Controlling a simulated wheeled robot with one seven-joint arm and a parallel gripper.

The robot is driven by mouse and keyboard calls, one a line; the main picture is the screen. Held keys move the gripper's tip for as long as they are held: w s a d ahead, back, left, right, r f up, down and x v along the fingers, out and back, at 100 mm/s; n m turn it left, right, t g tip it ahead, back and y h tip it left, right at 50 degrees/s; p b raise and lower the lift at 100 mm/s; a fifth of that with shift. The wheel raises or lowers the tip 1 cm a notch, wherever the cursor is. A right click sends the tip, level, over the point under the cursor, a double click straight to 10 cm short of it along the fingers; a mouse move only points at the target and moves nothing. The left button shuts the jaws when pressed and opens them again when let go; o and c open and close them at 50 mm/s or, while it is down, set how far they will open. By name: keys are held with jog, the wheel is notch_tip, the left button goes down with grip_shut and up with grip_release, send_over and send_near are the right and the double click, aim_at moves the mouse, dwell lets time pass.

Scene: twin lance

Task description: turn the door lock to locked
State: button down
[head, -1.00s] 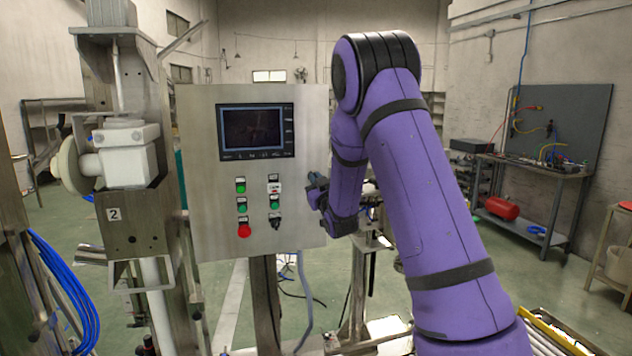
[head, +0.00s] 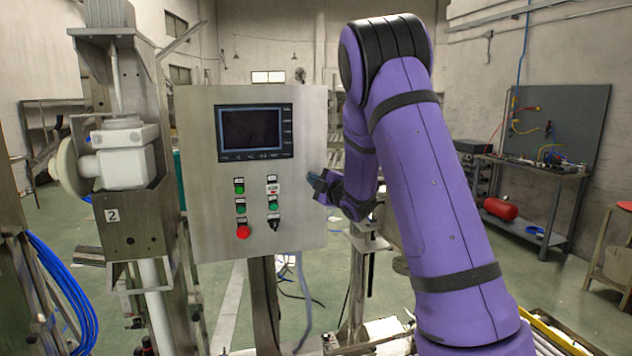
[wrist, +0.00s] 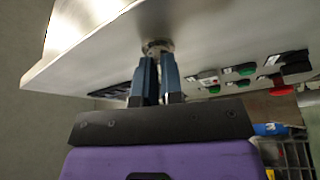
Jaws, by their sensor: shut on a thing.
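The door lock (wrist: 157,46) is a small round metal piece on the face of the steel control cabinet (head: 205,130), seen in the wrist view. My gripper (wrist: 159,62) has its two blue-grey fingers closed on it, one on each side. The fingertips hide part of the lock, and I cannot read its turn position. In the head view my gripper (head: 317,182) is at the cabinet's right edge, and the lock is hidden there.
The cabinet front carries a screen (head: 250,132), green buttons, a red button (head: 243,232) and a black selector switch (head: 274,223). A machine column (head: 125,160) stands close on the left. A workbench (head: 540,180) stands at the back right.

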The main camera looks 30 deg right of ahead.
jog(key=shift+w+r+n+g, duration=0.1)
jog(key=shift+n+g, duration=0.15)
jog(key=shift+n, duration=0.4)
jog(key=shift+s+r+n+g, duration=0.15)
jog(key=shift+n+g, duration=0.15)
jog(key=shift+n, duration=0.4)
jog(key=shift+w+r+n+g, duration=0.15)
jog(key=shift+n+g, duration=0.1)
jog(key=shift+n, duration=0.4)
jog(key=c, duration=1.4)
grip_release()
jog(key=shift+a, duration=0.1)
jog(key=shift+o, duration=0.7)
jog(key=shift+f, duration=0.1)
jog(key=s+d, duration=0.1)
jog(key=s, duration=0.9)
jog(key=shift+s+f, duration=0.15)
jog(key=shift+s, duration=0.15)
jog(key=shift+d, duration=0.15)
